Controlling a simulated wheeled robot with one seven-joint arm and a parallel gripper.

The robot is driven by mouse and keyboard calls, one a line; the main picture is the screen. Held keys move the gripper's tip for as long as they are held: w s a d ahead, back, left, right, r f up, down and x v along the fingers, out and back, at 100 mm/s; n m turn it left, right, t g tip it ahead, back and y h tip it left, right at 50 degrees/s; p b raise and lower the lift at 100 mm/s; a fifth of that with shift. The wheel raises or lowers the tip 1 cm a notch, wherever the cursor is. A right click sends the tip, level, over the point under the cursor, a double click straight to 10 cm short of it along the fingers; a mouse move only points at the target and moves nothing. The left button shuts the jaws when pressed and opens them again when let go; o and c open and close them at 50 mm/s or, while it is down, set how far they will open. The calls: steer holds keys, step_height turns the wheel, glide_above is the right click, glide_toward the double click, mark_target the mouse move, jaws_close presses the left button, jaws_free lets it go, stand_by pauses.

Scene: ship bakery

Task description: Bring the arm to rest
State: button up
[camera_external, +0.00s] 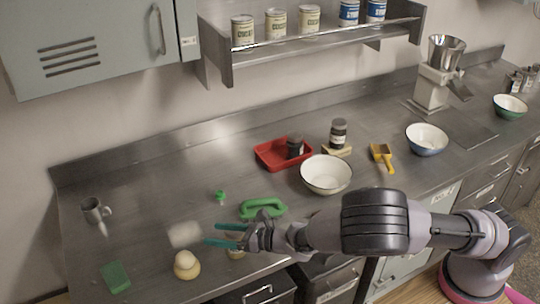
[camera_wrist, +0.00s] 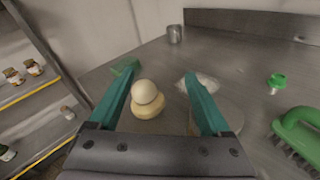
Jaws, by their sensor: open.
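My gripper (camera_external: 222,235) is held out over the left part of the steel counter, its two teal fingers apart with nothing between them. In the wrist view my gripper (camera_wrist: 165,110) shows both fingers spread. A cream round-topped object (camera_external: 186,265) stands on the counter beyond the fingertips; it also shows in the wrist view (camera_wrist: 147,100), seen between the fingers. My arm reaches in from the right, with its base at the lower right. A pale round thing below my gripper is partly hidden.
A green-handled brush (camera_external: 262,208), white bowl (camera_external: 326,175), red tray (camera_external: 268,153), yellow scoop (camera_external: 382,156) and metal mug (camera_external: 96,211) stand on the counter. A green sponge (camera_external: 115,277) and a whitish translucent item (camera_external: 184,235) lie near my gripper. A shelf of cans (camera_external: 322,40) hangs above.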

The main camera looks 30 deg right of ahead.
steer(key=w+d+r+m+t+h, duration=0.1)
steer(key=w+d+r+m+h, duration=0.3)
steer(key=d+m, duration=0.45)
steer(key=w+d+r+m+t+h, duration=0.1)
steer(key=w+d+r+m+h, duration=0.2)
steer(key=w+d+r+m, duration=0.4)
steer(key=s+d+r+m+g+h, duration=0.1)
steer(key=d+r+m, duration=0.2)
steer(key=d+m, duration=0.4)
steer(key=s+d+r+m+g+h, duration=0.1)
steer(key=s+d+r+m, duration=0.3)
steer(key=d, duration=0.6)
steer(key=s+d+r+m+g, duration=0.2)
steer(key=s+d+r+m, duration=0.55)
steer(key=d+m, duration=0.35)
steer(key=s+d+m, duration=0.2)
steer(key=s+m, duration=0.1)
steer(key=s, duration=0.3)
steer(key=s+d+r+m+g, duration=0.1)
steer(key=s+d+m, duration=0.1)
steer(key=s, duration=0.4)
steer(key=s+d+r+m+h, duration=0.1)
steer(key=s+m, duration=0.3)
steer(key=s, duration=0.2)
steer(key=shift+s+d+r+g, duration=0.25)
steer(key=shift+d+g, duration=0.05)
steer(key=shift+d, duration=0.1)
